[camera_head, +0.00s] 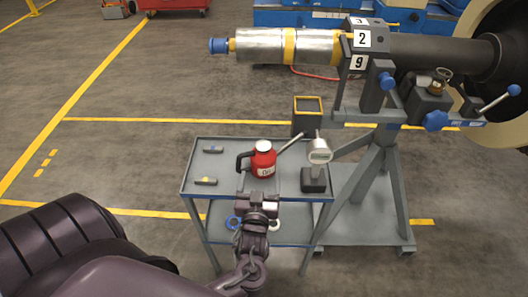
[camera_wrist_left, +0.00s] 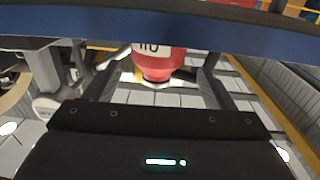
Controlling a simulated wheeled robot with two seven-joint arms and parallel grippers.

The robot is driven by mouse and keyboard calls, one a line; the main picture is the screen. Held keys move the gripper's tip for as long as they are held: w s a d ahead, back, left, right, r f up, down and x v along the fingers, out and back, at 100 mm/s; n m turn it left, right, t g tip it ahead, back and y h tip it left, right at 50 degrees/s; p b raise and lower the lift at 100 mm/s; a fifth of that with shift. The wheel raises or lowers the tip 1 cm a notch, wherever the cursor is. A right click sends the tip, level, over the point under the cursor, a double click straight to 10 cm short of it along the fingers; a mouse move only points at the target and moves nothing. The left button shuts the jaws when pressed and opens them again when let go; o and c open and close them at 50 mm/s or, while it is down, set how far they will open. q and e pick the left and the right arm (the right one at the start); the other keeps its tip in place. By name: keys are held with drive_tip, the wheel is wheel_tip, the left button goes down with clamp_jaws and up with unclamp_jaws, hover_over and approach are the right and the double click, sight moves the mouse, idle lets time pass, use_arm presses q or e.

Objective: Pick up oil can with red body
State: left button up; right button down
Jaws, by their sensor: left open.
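The oil can with a red body (camera_head: 263,162) stands upright on the top of a grey cart (camera_head: 222,172). It has a white cap, a black handle on its left and a long spout pointing up to the right. My left gripper (camera_head: 258,194) is open and empty at the cart's near edge, just in front of the can. In the left wrist view the red can (camera_wrist_left: 158,66) appears upside down between the spread fingers, beyond their tips. Contact is not visible. My right gripper is not in view.
A gauge on a dark base (camera_head: 314,178) stands right of the can, near its spout. Blue and white rings (camera_head: 233,222) lie on the lower shelf. A rotor stand (camera_head: 378,160) rises behind to the right.

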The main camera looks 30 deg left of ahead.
sight(262, 166)
use_arm(q)
drive_tip(key=shift+w+a+r+p, duration=0.2)
drive_tip(key=shift+w+a, duration=0.1)
drive_tip(key=shift+w, duration=0.35)
drive_tip(key=shift+w+a+r+p, duration=0.15)
drive_tip(key=shift+w+a, duration=0.15)
drive_tip(key=shift+w, duration=0.3)
drive_tip(key=x, duration=0.3)
drive_tip(key=shift+w+f, duration=0.2)
drive_tip(key=shift+w, duration=0.05)
drive_tip(key=shift+w+a, duration=0.1)
drive_tip(key=shift+a, duration=0.05)
drive_tip(key=c, duration=0.7)
drive_tip(key=shift+c, duration=0.6)
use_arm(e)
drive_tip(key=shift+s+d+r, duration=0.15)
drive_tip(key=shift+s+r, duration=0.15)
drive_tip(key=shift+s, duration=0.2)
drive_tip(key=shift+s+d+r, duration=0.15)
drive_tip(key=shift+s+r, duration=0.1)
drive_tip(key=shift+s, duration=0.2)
use_arm(q)
drive_tip(key=shift+r, duration=0.1)
